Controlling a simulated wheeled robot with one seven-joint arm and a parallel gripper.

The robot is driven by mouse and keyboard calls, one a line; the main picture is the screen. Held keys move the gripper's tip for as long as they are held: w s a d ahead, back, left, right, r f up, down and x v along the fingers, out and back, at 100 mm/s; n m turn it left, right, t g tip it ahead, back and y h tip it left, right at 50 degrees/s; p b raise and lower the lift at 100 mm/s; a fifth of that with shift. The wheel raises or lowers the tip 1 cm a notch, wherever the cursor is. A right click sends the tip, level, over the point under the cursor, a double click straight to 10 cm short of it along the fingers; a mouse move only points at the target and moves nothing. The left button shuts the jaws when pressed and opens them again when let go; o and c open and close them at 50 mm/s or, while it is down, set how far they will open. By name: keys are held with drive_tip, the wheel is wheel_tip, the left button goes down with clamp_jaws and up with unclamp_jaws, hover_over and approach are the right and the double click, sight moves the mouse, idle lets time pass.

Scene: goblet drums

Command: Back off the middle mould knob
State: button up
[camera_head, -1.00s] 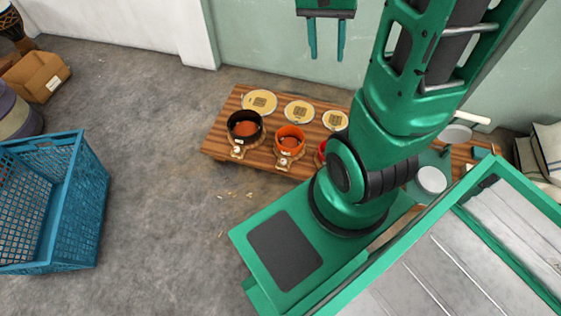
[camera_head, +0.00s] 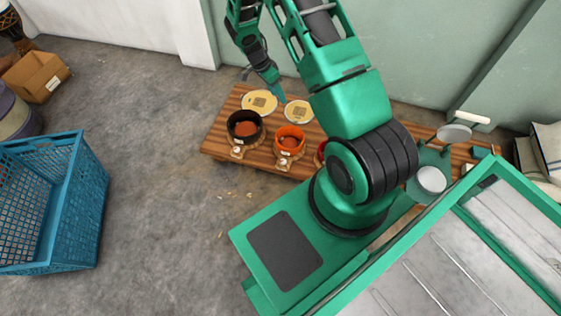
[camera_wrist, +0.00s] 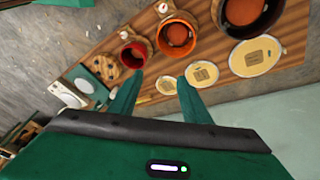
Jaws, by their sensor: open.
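The middle mould (camera_head: 289,140) is an orange ring on the wooden bench, between a black mould (camera_head: 244,127) and a partly hidden red mould (camera_head: 321,151). Its pale knob (camera_head: 283,160) is on its front side. In the wrist view the orange mould (camera_wrist: 177,37) and its knob (camera_wrist: 163,8) lie beyond the fingertips, with the red mould (camera_wrist: 132,56) to their left. My gripper (camera_wrist: 158,84) is open and empty, its fingers apart. In the head view my gripper (camera_head: 279,94) is above the back of the bench, near the cream discs, apart from the knob.
Cream discs (camera_head: 259,103) lie along the back of the wooden bench (camera_head: 222,132). A pale wall stands behind it. A blue crate (camera_head: 60,205) and a cardboard box (camera_head: 37,76) stand on the left. The floor between crate and bench is mostly clear, with small chips.

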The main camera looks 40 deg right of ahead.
drive_tip(key=a+f+m, duration=0.3)
drive_tip(key=f, duration=1.4)
drive_tip(key=m, duration=0.2)
approach(283, 161)
drive_tip(key=shift+h, duration=0.3)
drive_tip(key=x, duration=0.8)
drive_tip(key=shift+f, duration=0.25)
drive_tip(key=shift+c, duration=0.4)
